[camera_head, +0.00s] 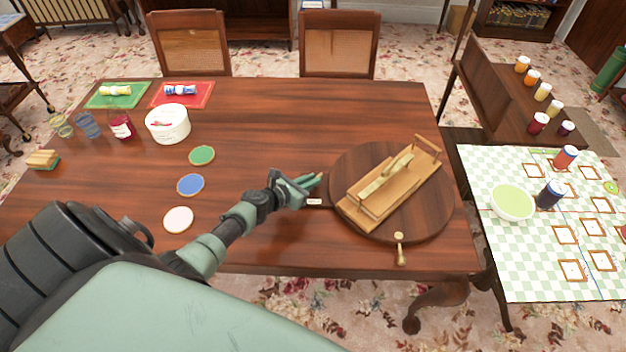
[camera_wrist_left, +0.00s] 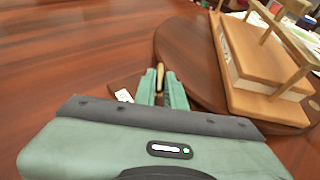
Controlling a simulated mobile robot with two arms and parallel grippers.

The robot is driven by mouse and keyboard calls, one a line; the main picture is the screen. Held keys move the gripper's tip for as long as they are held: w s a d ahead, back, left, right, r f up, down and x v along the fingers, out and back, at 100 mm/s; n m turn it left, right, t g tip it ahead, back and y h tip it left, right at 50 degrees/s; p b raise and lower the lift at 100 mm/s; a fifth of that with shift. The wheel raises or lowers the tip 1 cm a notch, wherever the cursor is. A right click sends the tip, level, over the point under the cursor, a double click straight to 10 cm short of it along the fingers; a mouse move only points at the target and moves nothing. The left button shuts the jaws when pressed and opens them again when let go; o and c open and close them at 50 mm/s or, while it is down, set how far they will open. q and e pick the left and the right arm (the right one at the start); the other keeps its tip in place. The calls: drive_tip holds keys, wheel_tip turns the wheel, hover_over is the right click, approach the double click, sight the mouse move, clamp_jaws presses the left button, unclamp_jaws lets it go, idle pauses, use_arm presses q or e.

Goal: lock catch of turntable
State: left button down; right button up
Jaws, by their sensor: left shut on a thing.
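The turntable (camera_head: 432,215) is a round dark wooden disc at the right of the table. Its left edge also shows in the left wrist view (camera_wrist_left: 185,50). My left gripper (camera_head: 314,183) is at the disc's left edge, with its fingers close together. In the left wrist view, the green fingers (camera_wrist_left: 161,85) are shut on a small tan, brass-like piece (camera_wrist_left: 160,72), which looks like the catch. Most of this piece is hidden between the fingers. A small white label (camera_head: 314,202) lies beside it. My right gripper is not in view.
A light wooden press-like frame (camera_head: 375,205) stands on the turntable. A brass lever with a knob (camera_head: 400,250) sticks out at its front edge. Coloured discs (camera_head: 190,185), a white tub (camera_head: 167,130) and jars stand left. A checked side table (camera_head: 520,270) stands right.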

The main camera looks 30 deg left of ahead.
use_arm(q)
drive_tip(key=m+g+h+b, duration=0.1)
drive_tip(key=m+h+b, duration=0.2)
drive_tip(key=b, duration=0.2)
drive_tip(key=a+m+g+h+b, duration=0.1)
drive_tip(key=m+g+h+b, duration=0.1)
drive_tip(key=b, duration=0.4)
drive_tip(key=w+a+m+g+h+b, duration=0.1)
drive_tip(key=m+g+h+b, duration=0.1)
drive_tip(key=m+h+b, duration=0.2)
drive_tip(key=shift+f+b, duration=0.25)
drive_tip(key=shift+b, duration=0.95)
drive_tip(key=shift+r+m+g+b, duration=0.2)
drive_tip(key=shift+m+g+b, duration=0.4)
drive_tip(key=shift+b, duration=0.1)
drive_tip(key=shift+w+r, duration=0.1)
drive_tip(key=c, duration=1.5)
unclamp_jaws()
drive_tip(key=shift+d, duration=0.1)
drive_tip(key=v, duration=0.7)
drive_tip(key=shift+a+b, duration=0.35)
drive_tip(key=shift+a, duration=0.1)
drive_tip(key=shift+h, duration=0.3)
